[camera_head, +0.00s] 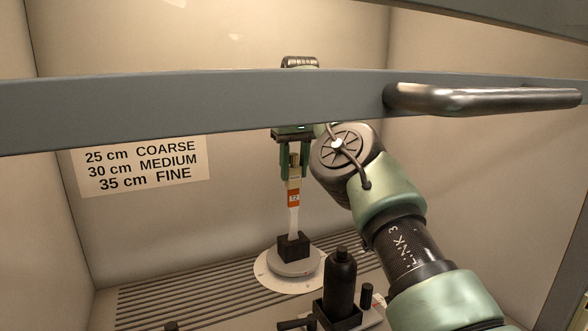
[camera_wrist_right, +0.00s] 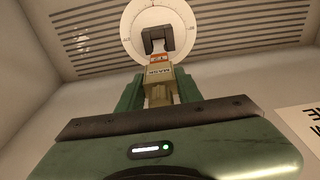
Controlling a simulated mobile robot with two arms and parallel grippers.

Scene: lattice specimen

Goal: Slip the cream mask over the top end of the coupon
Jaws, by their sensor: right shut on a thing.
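The coupon (camera_head: 294,222) is a pale upright strip with an orange numbered label, standing in a dark block clamp (camera_head: 293,246). My right gripper (camera_head: 293,176) points down from above and is shut on the cream mask (camera_head: 294,183). In the right wrist view, the mask (camera_wrist_right: 159,77) shows the word MASK between the green fingers (camera_wrist_right: 157,98). The mask is in line with the coupon, just above the orange label. I cannot tell how far the coupon's top end is inside the mask. My left gripper is not in view.
A black bottle (camera_head: 340,280) stands to the front right. A grey sash bar (camera_head: 200,106) with a metal handle (camera_head: 480,98) crosses the view. A distance sign (camera_head: 143,166) hangs on the back wall.

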